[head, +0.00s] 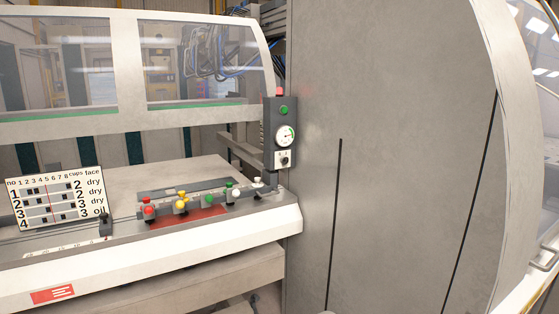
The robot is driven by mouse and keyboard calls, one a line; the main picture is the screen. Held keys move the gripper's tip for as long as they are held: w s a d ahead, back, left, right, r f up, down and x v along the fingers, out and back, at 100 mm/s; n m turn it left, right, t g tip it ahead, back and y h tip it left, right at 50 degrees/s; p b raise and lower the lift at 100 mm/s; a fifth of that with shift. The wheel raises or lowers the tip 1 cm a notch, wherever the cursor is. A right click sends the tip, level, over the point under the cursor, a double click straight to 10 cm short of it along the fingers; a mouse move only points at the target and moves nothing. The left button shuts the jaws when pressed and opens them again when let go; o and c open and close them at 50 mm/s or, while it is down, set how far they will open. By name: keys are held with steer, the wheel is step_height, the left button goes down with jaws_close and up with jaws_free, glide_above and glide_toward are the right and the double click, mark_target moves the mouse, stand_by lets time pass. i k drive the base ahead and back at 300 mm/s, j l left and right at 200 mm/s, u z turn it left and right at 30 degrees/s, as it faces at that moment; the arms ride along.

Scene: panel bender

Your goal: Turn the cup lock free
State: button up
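A row of small coloured knobs sits on a rail along the front ledge of the machine: a red knob (149,208), a yellow knob (181,202), a green knob (209,199) and a white knob (233,191). A pale wing-shaped handle (258,184) stands at the right end of this row. A small black clamp-like piece (105,226) sits farther left on the ledge. I cannot tell which of these is the cup lock, nor whether it is locked. My gripper is not in view.
A dark control box (280,133) with buttons, a gauge and a rotary switch stands above the ledge's right end. A chart board (54,197) stands at left. A large grey panel (390,150) fills the right. A windowed guard (125,128) spans the back.

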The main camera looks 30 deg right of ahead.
mark_target(285, 160)
steer(key=i+z, duration=0.35)
steer(key=i, duration=0.4)
steer(key=i+j+z, duration=0.3)
steer(key=i, duration=0.5)
steer(key=l, duration=0.1)
